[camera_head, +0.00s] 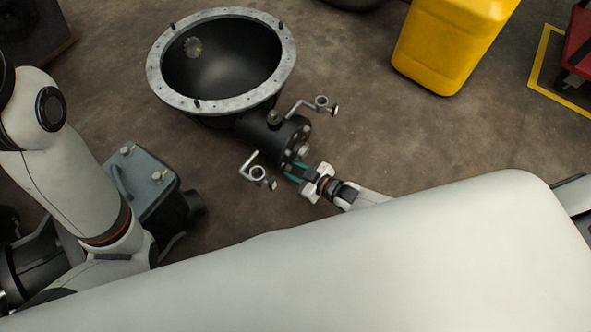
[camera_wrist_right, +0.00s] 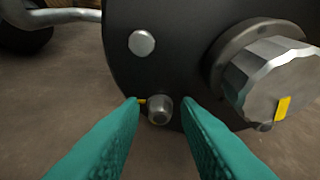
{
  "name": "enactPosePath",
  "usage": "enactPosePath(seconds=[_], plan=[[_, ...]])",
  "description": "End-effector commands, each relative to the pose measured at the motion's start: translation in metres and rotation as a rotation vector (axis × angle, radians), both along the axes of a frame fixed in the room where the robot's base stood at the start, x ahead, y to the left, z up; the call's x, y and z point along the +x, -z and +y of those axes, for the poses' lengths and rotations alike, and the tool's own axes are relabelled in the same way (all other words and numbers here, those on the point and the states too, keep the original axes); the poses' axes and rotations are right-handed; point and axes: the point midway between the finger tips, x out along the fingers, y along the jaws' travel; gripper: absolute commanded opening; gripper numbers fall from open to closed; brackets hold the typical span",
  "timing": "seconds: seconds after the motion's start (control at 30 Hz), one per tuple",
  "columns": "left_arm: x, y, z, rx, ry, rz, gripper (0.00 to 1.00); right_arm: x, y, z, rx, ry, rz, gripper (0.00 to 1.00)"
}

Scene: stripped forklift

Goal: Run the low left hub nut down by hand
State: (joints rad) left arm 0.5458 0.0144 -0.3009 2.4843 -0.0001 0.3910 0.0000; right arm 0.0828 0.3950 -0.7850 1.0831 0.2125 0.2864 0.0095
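The black hub (camera_head: 275,135) sticks out from below a large grey-rimmed bowl in the head view. In the right wrist view its dark face (camera_wrist_right: 185,65) fills the upper middle. The low left nut (camera_wrist_right: 159,109) is a small silver piece near the face's lower edge, with a yellow mark beside it. My right gripper (camera_head: 293,171) reaches the hub from the lower right. In the wrist view its green fingers (camera_wrist_right: 162,112) stand open on either side of this nut, with a gap visible each side. My left gripper does not show; only my left arm is seen.
Another silver nut (camera_wrist_right: 142,43) sits above left, and a large faceted nut (camera_wrist_right: 272,80) with a yellow mark lies right. Bent grey levers (camera_head: 255,170) flank the hub. A grey box (camera_head: 145,180) stands left, a yellow container (camera_head: 450,45) upper right. Floor between is clear.

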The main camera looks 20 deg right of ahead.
Motion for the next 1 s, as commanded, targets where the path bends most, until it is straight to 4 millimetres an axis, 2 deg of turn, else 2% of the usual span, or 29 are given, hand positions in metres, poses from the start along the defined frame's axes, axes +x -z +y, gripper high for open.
enactPosePath(seconds=[0.27,0.43,0.83,0.87,1.0], plan=[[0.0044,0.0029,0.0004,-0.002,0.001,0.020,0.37,-0.0003,0.0001,0.0001,-0.042,0.000,-0.033,0.28],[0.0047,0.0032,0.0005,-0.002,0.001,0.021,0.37,-0.0003,0.0001,0.0001,-0.042,0.000,-0.033,0.00],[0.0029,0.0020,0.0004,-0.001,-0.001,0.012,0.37,-0.0003,0.0001,0.0002,0.011,0.000,0.009,0.00],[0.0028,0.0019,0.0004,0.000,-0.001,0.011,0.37,-0.0004,0.0001,0.0003,0.010,0.000,0.008,0.19],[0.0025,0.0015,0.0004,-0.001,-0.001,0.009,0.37,-0.0005,0.0001,0.0003,0.010,0.000,0.008,0.41]])
